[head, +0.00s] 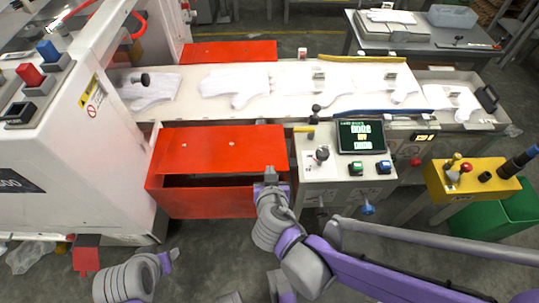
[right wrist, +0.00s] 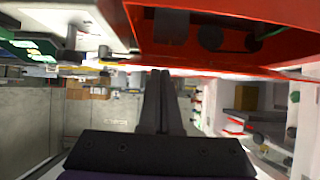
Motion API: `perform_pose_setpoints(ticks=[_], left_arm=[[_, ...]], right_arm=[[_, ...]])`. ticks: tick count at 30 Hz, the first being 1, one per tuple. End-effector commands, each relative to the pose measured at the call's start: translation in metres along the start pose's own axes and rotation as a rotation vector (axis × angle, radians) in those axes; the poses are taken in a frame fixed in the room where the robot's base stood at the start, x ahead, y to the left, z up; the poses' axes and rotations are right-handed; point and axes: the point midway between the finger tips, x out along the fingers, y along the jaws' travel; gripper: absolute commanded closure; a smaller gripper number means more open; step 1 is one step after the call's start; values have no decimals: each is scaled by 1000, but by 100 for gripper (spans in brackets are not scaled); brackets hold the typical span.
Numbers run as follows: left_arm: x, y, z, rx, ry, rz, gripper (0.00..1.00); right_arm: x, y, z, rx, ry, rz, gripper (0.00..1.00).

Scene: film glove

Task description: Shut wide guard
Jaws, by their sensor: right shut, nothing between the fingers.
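The wide guard (head: 200,148) is a red cover on the front of the conveyor machine, left of the control panel. Its top panel is tilted up, and a dark gap shows between it and the red front panel (head: 205,203). In the right wrist view red guard metal (right wrist: 270,15) fills the upper right, with dark parts inside. My right gripper (head: 270,174) is shut and empty, at the gap near the guard's right end; its fingers (right wrist: 160,75) point at the red edge. Contact is unclear. My left gripper (head: 171,257) is low at the left, its fingers unclear.
The control panel (head: 315,160) with a screen (head: 361,136) stands right of the guard. White gloves (head: 235,84) lie on the conveyor behind. Another red cover (head: 228,51) is at the back. A yellow box (head: 472,180) with joysticks and a green bin (head: 500,220) are at right.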

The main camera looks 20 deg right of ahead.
Motion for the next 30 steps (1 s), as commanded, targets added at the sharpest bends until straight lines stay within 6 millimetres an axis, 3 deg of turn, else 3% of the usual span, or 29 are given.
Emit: perform_pose_setpoints(ticks=[3, 12, 30], left_arm=[[16, 0, 9, 0, -6, 0, 52], [34, 0, 18, 0, -12, 0, 52], [37, 0, 20, 0, -13, 0, 52]], right_arm=[[7, 0, 24, -2, -2, 0, 100], [17, 0, 52, -1, -1, 1, 100], [19, 0, 56, 0, 0, 1, 100]])
